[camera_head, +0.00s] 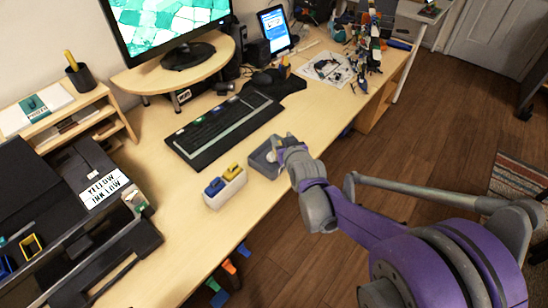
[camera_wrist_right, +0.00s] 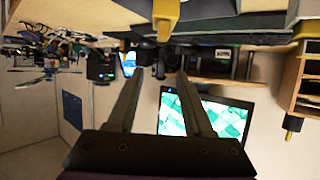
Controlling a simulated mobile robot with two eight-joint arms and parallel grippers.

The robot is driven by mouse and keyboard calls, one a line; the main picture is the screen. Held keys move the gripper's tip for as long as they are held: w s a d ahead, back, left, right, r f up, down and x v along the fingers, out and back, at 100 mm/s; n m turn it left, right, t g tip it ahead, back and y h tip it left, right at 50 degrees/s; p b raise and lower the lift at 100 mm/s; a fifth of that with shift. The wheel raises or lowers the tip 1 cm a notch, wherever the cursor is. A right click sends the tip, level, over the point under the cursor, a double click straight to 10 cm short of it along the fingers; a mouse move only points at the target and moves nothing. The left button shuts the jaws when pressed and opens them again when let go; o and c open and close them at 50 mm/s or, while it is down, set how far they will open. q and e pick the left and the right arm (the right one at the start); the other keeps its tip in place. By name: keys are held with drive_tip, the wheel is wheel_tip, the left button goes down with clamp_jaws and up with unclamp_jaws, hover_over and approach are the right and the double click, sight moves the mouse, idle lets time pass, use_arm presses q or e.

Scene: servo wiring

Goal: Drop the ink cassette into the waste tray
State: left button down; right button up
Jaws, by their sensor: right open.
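A white holder (camera_head: 226,191) left of the tray carries a blue cassette (camera_head: 214,187) and a yellow cassette (camera_head: 232,171). My left gripper is not in view.
A black printer (camera_head: 75,190) labelled yellow ink low stands at the left, with a yellow-rimmed slot (camera_head: 31,246). A keyboard (camera_head: 222,127) lies behind the holder and tray. A monitor (camera_head: 175,25) stands on a riser. Bare desk lies between printer and holder.

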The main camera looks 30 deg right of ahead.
drive_tip(key=p+v, duration=0.1)
drive_tip(key=v, duration=0.8)
drive_tip(key=shift+s, duration=0.35)
drive_tip(key=shift+a+r, duration=0.1)
drive_tip(key=s+a+n+g+y+p, duration=0.1)
drive_tip(key=s+a+g+p, duration=0.2)
drive_tip(key=s+a, duration=0.3)
drive_tip(key=s+a+n+g+y+p, duration=0.1)
drive_tip(key=s+a+g+p, duration=0.3)
drive_tip(key=s, duration=0.7)
drive_tip(key=shift+a+n+g+y+p, duration=0.35)
drive_tip(key=shift+a+y, duration=0.25)
drive_tip(key=shift+a, duration=0.45)
